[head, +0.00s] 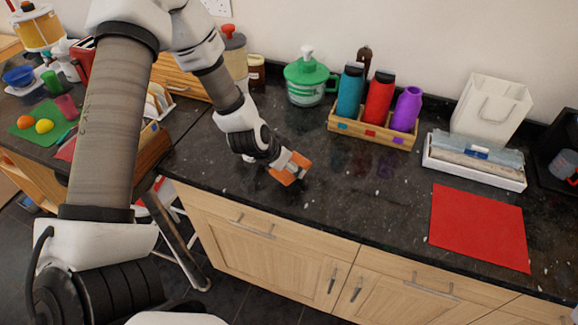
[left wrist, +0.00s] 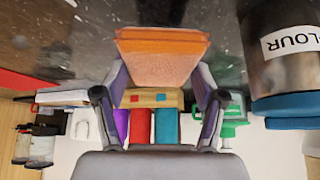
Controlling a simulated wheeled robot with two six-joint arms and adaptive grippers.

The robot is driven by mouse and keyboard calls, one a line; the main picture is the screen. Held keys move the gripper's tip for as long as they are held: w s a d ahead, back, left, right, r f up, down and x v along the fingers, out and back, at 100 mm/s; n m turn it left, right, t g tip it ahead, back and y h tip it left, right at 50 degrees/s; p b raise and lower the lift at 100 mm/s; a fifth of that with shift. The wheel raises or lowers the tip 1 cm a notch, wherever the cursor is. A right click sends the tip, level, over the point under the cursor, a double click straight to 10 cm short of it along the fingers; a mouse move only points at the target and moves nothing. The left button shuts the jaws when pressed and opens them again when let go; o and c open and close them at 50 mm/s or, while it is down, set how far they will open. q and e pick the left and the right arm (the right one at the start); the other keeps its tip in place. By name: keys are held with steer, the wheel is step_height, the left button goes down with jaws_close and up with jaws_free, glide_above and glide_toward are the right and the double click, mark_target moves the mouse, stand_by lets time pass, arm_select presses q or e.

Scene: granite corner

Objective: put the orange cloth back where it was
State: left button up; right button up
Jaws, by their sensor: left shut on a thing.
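The orange cloth (head: 285,177) is a folded block over the dark granite counter (head: 330,207), near its front edge in the head view. My left gripper (head: 291,168) is shut on it. In the left wrist view the orange cloth (left wrist: 160,58) sits between the two fingers of my left gripper (left wrist: 160,75), and part of it reaches beyond them. I cannot tell whether the cloth touches the counter or hangs just above it. My right gripper is not in view.
A wooden crate (head: 343,126) with teal, red and purple bottles stands behind, beside a green-lidded jar (head: 308,80). A red mat (head: 480,228) lies right, before a white tray (head: 470,168). A flour canister (left wrist: 285,65) shows in the wrist view. The middle counter is clear.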

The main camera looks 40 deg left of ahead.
arm_select(q)
steer(key=f, duration=0.1)
steer(key=w+f, duration=0.1)
steer(key=f, duration=0.1)
steer(key=shift+w+a+f, duration=0.2)
steer(key=shift+a+f, duration=0.05)
steer(key=shift+a, duration=0.1)
steer(key=shift+w+f, duration=0.1)
steer(key=shift+f, duration=0.1)
steer(key=o, duration=1.1)
steer(key=shift+r, duration=0.1)
steer(key=shift+r, duration=0.3)
steer(key=d+p+v, duration=0.1)
steer(key=p+v, duration=0.4)
steer(key=v, duration=0.6)
steer(key=s+d+f+n+g, duration=0.1)
steer(key=s+d+f+g, duration=0.2)
steer(key=s+f, duration=0.5)
steer(key=s+d+f+n+g, duration=0.1)
steer(key=s+d+f+g, duration=0.2)
steer(key=s+f, duration=0.6)
steer(key=s+d, duration=0.2)
steer(key=s, duration=0.3)
steer(key=shift+d+f+g+y, duration=0.2)
steer(key=shift+d+g+y, duration=0.1)
steer(key=shift+d+y, duration=0.1)
